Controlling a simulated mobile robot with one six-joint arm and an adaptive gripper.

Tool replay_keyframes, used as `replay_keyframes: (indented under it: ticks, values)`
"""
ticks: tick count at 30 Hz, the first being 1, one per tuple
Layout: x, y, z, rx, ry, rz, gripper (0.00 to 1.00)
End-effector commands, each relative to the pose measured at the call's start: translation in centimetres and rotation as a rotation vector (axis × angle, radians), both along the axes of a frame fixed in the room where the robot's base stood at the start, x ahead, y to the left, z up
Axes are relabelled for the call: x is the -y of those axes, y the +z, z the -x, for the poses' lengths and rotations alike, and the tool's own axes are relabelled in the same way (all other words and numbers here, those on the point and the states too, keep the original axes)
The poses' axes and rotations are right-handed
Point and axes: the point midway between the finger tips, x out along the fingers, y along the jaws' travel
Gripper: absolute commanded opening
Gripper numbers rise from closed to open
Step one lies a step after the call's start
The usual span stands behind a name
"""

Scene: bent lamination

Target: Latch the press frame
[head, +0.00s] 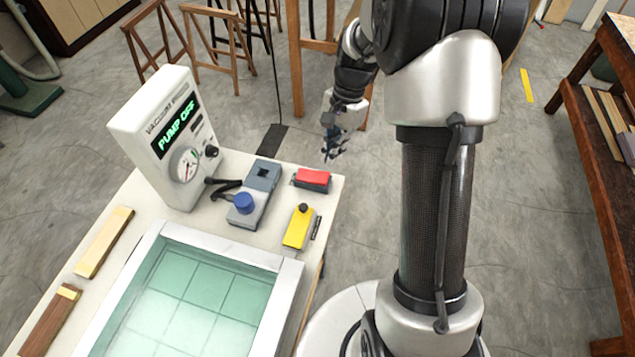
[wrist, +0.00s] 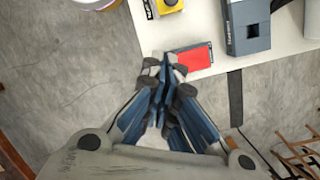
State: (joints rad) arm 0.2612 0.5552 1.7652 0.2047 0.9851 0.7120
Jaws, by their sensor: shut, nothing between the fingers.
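The press frame (head: 228,247) is a pale rectangular rim around a green gridded bed on the bench. Beside its far right corner sits a yellow block (head: 299,228) with a black knob, possibly a latch; part of it shows in the wrist view (wrist: 171,6). A red-topped block (head: 313,179) lies behind it near the bench's right edge, and also shows in the wrist view (wrist: 192,59). My gripper (head: 333,153) is shut and empty. It is near the bench's far right corner, close to the red block in the picture; whether it touches is unclear.
A white vacuum gauge unit (head: 165,135) reads "PUMP OFF" on the bench. A grey box with a blue knob (head: 244,203) stands between it and the yellow block. Wooden strips (head: 104,242) lie at the left. Wooden stools (head: 205,45) stand behind on open floor.

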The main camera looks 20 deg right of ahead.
Motion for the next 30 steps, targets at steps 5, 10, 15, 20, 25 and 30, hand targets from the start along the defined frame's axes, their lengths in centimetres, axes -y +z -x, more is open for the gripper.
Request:
replay_keyframes:
  ticks: [5, 10, 15, 20, 25, 30]
  values:
    - [-0.4, -2.0, 0.3, -0.005, 0.002, -0.001, 0.00]
    - [-1.2, -5.5, 0.7, -0.005, 0.002, -0.001, 0.00]
    - [-1.9, -9.1, 1.1, -0.005, 0.001, -0.002, 0.00]
    - [-3.6, -10.2, 1.8, -0.001, 0.005, 0.000, 0.00]
    - [-5.1, -10.5, 2.6, -0.001, 0.002, -0.001, 0.00]
    - [-5.5, -10.4, 2.8, 0.000, 0.001, 0.000, 0.00]
